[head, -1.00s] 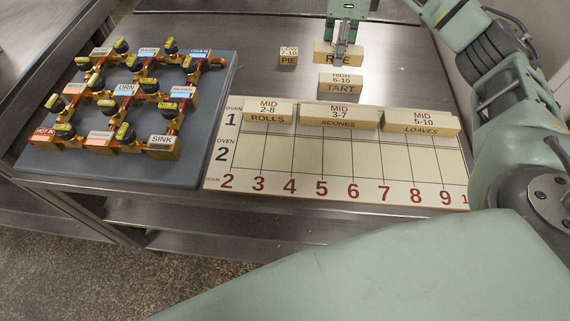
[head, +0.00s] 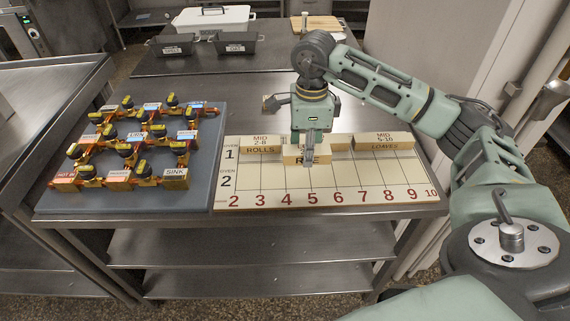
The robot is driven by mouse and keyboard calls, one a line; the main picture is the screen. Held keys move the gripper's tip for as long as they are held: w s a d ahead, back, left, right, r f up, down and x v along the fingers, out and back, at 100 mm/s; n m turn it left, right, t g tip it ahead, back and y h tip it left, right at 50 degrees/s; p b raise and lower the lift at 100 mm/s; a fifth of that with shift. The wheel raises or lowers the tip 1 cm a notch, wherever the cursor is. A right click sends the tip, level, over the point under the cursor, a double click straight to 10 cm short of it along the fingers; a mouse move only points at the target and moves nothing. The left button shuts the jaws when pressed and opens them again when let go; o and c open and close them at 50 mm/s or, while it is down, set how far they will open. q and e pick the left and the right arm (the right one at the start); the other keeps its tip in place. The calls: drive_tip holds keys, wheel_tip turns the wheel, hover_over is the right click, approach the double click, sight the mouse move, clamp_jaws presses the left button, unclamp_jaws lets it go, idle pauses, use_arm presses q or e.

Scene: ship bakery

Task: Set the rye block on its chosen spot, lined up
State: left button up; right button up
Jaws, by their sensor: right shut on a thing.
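My right gripper (head: 309,158) is shut on the rye block (head: 291,158), a pale wooden block whose label is mostly hidden by the fingers; only an "R" shows. The block is over the middle of the schedule board (head: 262,200), around hours 4 to 6, in front of the scones block (head: 342,143), which it partly hides. I cannot tell whether it touches the board. The rolls block (head: 261,144) and the loaves block (head: 384,141) lie along the oven 1 row. The oven 2 row looks otherwise bare. My left gripper is out of view.
A blue-grey panel (head: 205,188) with brass pipes and yellow-tagged valves lies left of the board. A small block (head: 269,103) stands behind, near my gripper. Dark pans (head: 236,43) and a white container (head: 213,18) stand on the far counter.

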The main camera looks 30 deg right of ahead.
sight(287, 145)
drive_tip(key=w+a+f, duration=0.1)
drive_tip(key=w+a+f+p, duration=0.1)
drive_tip(key=w+a, duration=0.1)
drive_tip(key=shift+w+a+f, duration=0.1)
drive_tip(key=shift+w+f, duration=0.1)
drive_tip(key=shift+w, duration=0.1)
drive_tip(key=shift+w+a+f, duration=0.15)
drive_tip(key=shift+f, duration=0.35)
wheel_tip(287, 145, down, 4)
drive_tip(key=shift+r+p, duration=0.2)
drive_tip(key=shift+p, duration=0.45)
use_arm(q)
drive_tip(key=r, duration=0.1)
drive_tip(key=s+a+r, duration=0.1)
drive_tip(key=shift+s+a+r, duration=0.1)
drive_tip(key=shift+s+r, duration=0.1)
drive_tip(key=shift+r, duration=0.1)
use_arm(e)
drive_tip(key=shift+f, duration=0.1)
drive_tip(key=o, duration=0.7)
drive_tip(key=shift+f, duration=0.1)
drive_tip(key=o, duration=0.5)
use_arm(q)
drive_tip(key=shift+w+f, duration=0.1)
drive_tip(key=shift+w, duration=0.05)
